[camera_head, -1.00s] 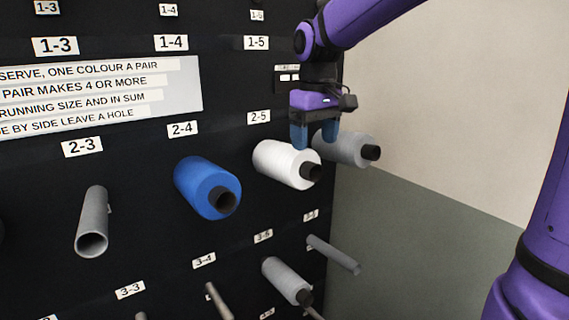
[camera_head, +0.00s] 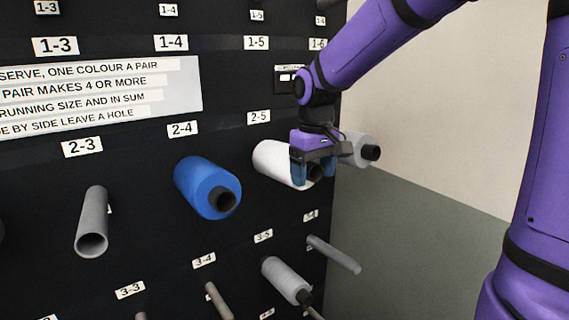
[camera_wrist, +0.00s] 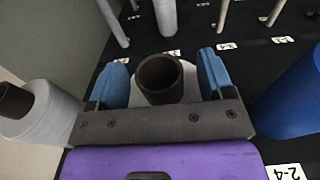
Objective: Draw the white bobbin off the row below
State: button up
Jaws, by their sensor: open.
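The white bobbin (camera_head: 272,160) sits on the dark board under the label 2-5, its dark core end facing out. My gripper (camera_head: 314,172) is open at the bobbin's outer end and covers part of it in the head view. In the wrist view the blue fingertips (camera_wrist: 166,82) stand on either side of the bobbin's dark hollow core (camera_wrist: 160,78), with gaps on both sides. Some of the white winding (camera_wrist: 185,72) shows behind the core. Whether a finger touches the bobbin cannot be told.
A blue bobbin (camera_head: 205,187) hangs to the left under 2-4. A grey bobbin (camera_head: 357,150) is close on the right. Below are a pale bobbin (camera_head: 286,279) and a bare peg (camera_head: 334,255). Right of the board is clear wall.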

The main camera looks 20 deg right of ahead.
jog(key=shift+c, duration=0.2)
grip_shut()
